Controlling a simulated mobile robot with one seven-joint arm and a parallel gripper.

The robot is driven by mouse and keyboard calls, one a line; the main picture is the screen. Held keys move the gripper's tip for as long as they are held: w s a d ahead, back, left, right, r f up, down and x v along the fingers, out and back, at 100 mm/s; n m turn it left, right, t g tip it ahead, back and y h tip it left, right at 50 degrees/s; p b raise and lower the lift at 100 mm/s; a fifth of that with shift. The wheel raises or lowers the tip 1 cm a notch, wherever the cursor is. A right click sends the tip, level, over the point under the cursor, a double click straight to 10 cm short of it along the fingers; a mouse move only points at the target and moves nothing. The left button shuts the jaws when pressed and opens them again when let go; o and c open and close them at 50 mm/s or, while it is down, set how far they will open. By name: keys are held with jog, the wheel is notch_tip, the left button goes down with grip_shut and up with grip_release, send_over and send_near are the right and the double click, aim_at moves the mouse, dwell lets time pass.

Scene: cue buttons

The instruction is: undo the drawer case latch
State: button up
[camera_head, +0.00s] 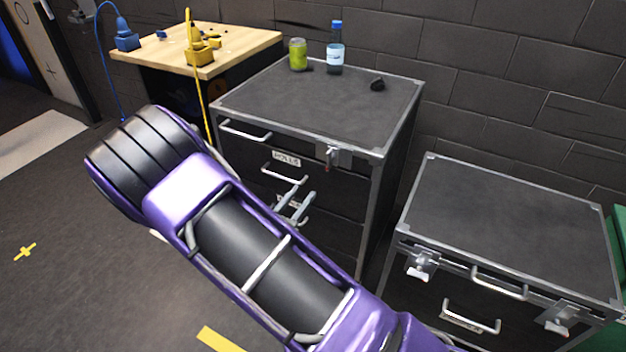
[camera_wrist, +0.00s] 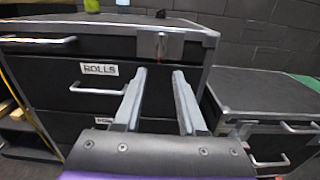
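The drawer case (camera_head: 320,100) is dark with metal edges and stands in the middle of the head view. Its latch (camera_head: 333,156) is a metal plate with a small lever at the top right of the front; the lever appears to hang down with a reddish tip. The latch also shows in the wrist view (camera_wrist: 160,45), just above and beyond my fingertips. My gripper (camera_wrist: 159,72) is open and empty, its two fingers apart, pointing at the case front below the latch and not visibly touching it. In the head view my gripper (camera_head: 292,205) is partly hidden by my purple arm.
A second, lower case (camera_head: 510,220) with two front latches stands at the right. A green jar (camera_head: 298,55), a bottle (camera_head: 335,50) and a small dark object (camera_head: 377,85) stand on the drawer case. A wooden-topped bench (camera_head: 240,45) stands behind left. Floor at left is open.

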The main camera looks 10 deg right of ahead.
jog(key=v, duration=0.3)
jog(key=shift+s+a, duration=0.15)
jog(key=shift+s, duration=0.15)
